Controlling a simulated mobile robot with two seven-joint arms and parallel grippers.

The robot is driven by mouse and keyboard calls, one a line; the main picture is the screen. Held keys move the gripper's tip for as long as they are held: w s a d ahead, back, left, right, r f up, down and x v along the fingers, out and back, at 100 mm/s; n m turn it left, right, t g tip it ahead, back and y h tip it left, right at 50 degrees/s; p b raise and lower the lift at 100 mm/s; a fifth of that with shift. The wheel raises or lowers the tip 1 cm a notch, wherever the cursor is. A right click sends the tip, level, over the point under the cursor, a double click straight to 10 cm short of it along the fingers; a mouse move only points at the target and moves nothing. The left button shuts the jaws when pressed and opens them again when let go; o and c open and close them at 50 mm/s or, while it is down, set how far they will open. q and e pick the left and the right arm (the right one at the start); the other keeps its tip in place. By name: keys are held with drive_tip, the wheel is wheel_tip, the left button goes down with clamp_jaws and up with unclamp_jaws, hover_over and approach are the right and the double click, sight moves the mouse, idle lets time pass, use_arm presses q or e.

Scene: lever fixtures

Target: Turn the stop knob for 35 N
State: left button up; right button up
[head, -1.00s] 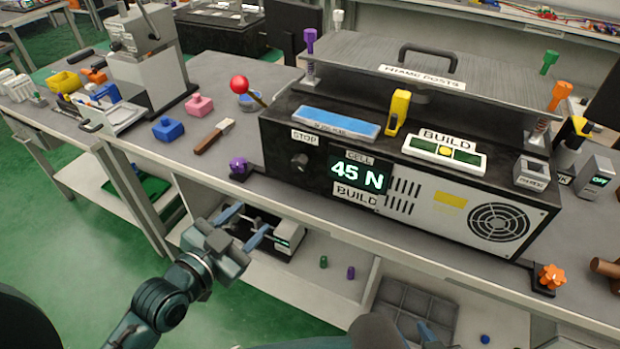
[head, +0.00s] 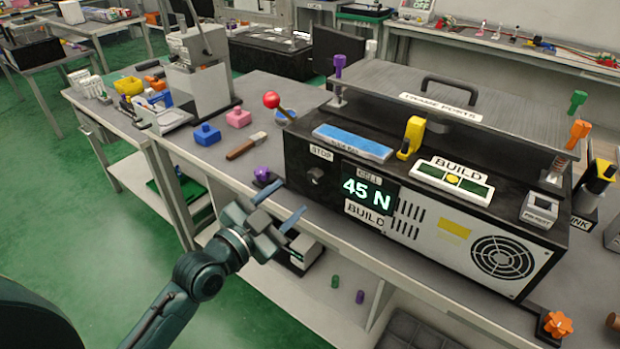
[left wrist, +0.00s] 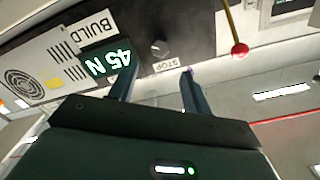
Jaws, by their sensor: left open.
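The stop knob (head: 316,175) is a small black knob on the dark front panel of the machine (head: 440,245), under a white STOP label (head: 321,153). It also shows in the left wrist view (left wrist: 160,47), ahead of and between the two fingers. The cell display (head: 365,188) beside it reads 45 N. My left gripper (head: 288,215) is open and empty, in front of the table edge, lower left of the knob and apart from it. The left wrist view shows its spread fingers (left wrist: 158,88). My right gripper is not in view.
A red-ball lever (head: 272,101) rises at the machine's left end. A purple knob (head: 262,174) sits on the table edge near my left gripper. A wooden-handled tool (head: 246,147) and blue block (head: 207,134) lie farther left. An orange knob (head: 557,324) is at the front right.

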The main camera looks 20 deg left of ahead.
sight(313, 177)
use_arm(q)
drive_tip(key=x, duration=0.8)
drive_tip(key=shift+d+p, duration=0.1)
drive_tip(key=shift+p, duration=0.2)
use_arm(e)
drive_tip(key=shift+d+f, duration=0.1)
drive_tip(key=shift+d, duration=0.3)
use_arm(q)
drive_tip(key=c, duration=1)
